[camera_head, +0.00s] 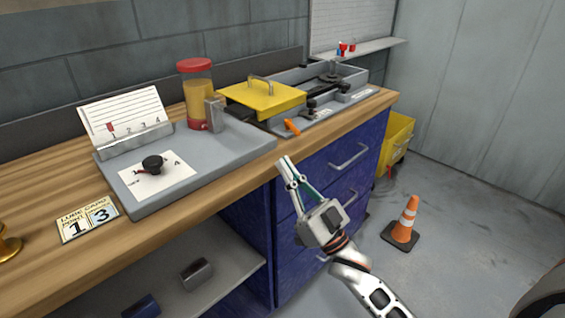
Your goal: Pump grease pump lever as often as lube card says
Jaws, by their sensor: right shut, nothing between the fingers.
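The lube card (88,219) lies flat on the wooden bench at the left; it reads "LUBE CARD", "POINT", with a large 1 and a 3. A clear reservoir of yellow grease (197,97) with a red cap and red base stands on a grey base plate (232,150), beside a grey block (215,113). A black knob (152,163) sits on a white label on this plate. I cannot clearly tell which part is the pump lever. My right gripper (285,163) is shut and empty, in front of the bench edge, apart from everything. My left gripper is not in view.
A lined card with numbers 1 to 4 and a red marker (110,127) stands behind the knob. A yellow lid (262,97), a grey tray (350,80) and an orange piece (292,127) are farther right. Blue drawers (345,185) are below; an orange cone (405,222) stands on the floor.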

